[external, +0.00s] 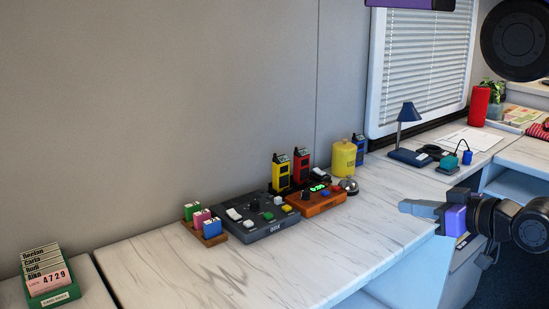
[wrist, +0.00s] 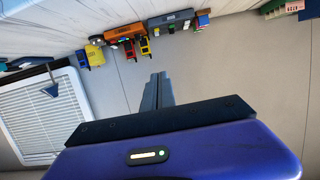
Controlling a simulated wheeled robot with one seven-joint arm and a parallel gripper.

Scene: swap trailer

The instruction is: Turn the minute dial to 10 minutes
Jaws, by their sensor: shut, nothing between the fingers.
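An orange box (external: 318,203) with a green lit display (external: 318,187) stands on the marble counter. A dark round knob (external: 306,196) sits on its left part, with coloured buttons beside it. The knob's setting and the digits are too small to read. The orange box also shows, upside down, near the top of the wrist view (wrist: 124,33). My gripper (external: 404,206) is shut and empty, in front of the counter's edge, to the right of the orange box and well apart from it. Its closed fingers also show in the wrist view (wrist: 160,77).
A grey control box (external: 262,224) with switches stands left of the orange box. Behind are yellow (external: 281,172) and red (external: 301,167) radios. A yellow canister (external: 343,159) and silver bell (external: 349,185) stand right. Bare counter (external: 290,262) lies in front. A blue lamp (external: 408,130) stands farther right.

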